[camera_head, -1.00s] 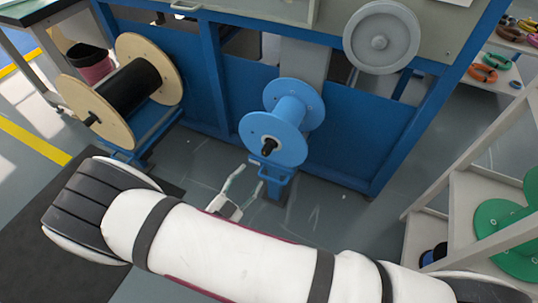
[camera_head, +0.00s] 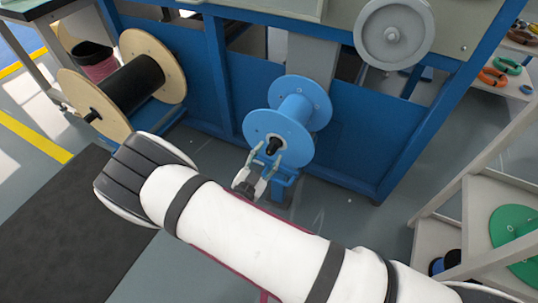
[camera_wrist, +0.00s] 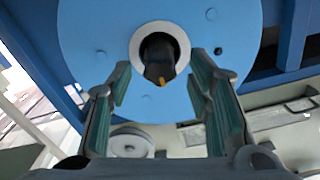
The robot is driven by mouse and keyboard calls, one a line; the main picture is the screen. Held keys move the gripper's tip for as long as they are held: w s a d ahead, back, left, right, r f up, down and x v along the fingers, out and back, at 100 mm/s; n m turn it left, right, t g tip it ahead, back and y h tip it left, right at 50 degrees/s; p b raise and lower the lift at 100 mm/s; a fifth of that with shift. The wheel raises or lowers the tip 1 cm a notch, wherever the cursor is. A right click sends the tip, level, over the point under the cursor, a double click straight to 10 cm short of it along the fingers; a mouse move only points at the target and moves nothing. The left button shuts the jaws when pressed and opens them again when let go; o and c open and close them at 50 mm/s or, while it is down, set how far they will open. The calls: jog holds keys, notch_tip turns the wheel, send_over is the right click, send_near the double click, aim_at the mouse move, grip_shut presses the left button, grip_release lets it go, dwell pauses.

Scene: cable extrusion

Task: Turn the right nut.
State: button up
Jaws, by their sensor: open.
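The right nut (camera_head: 273,146) is a small black piece at the centre of the blue spool's (camera_head: 277,129) near face. In the wrist view the nut (camera_wrist: 157,62) sits inside a pale ring, with a small orange mark on it. My gripper (camera_head: 264,158) is open in front of the blue spool. In the wrist view its two greenish fingers (camera_wrist: 163,75) stand apart, one on each side below the nut. Nothing is held between them. I cannot tell whether the fingertips touch the spool face.
A wooden-flanged spool (camera_head: 125,85) with black winding stands at the left. The blue machine frame (camera_head: 350,145) is behind the blue spool, with a grey wheel (camera_head: 393,32) above. A white shelf (camera_head: 470,205) stands at the right. Floor is free below the spools.

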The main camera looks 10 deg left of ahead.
jog(key=shift+x, duration=0.8)
jog(key=shift+c, duration=0.5)
grip_shut()
